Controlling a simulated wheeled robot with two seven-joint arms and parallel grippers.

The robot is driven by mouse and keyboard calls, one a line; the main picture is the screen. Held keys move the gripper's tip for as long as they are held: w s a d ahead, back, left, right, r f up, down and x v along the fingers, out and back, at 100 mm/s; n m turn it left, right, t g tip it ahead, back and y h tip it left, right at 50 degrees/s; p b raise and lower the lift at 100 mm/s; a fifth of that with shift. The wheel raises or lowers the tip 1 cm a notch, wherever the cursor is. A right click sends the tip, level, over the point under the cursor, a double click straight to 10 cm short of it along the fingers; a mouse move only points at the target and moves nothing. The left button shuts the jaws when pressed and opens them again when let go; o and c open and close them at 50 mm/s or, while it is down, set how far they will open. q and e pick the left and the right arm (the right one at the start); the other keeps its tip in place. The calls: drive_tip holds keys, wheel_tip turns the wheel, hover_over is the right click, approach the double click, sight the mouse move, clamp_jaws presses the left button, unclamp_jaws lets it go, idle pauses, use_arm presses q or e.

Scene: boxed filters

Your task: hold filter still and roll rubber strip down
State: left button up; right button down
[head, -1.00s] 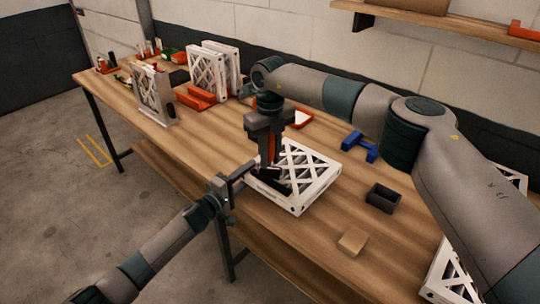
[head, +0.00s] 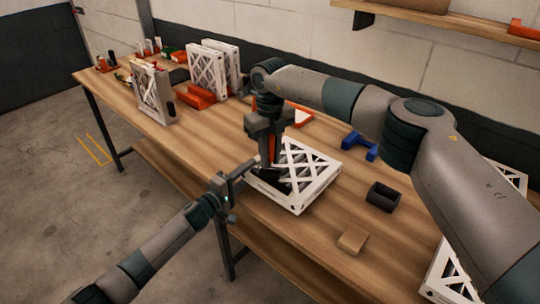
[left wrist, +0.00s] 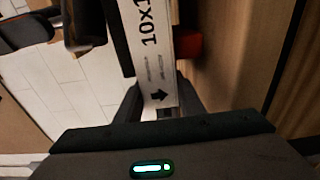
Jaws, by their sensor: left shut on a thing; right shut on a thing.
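A white boxed filter (head: 308,180) with crossed bars lies flat on the workbench. My left gripper (head: 242,176) is shut on its near left edge. The left wrist view shows the filter's printed white side (left wrist: 160,75), with "10x1" and an arrow, between the fingers (left wrist: 156,106). My right gripper (head: 267,133) points down over the filter's left part, shut on an orange upright piece (head: 272,150), perhaps a roller handle. Dark material, perhaps the rubber strip, lies below it along the filter's left side. The fingers hide much of this contact.
A black open box (head: 383,197), a tan block (head: 352,239) and a blue stand (head: 360,145) are to the right. More filters lie under my right arm.

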drive_tip(key=shift+f, duration=0.35)
idle(0.6)
drive_tip(key=shift+r, duration=3.65)
drive_tip(key=shift+r, duration=0.1)
drive_tip(key=shift+r, duration=0.55)
drive_tip(key=shift+f, duration=0.15)
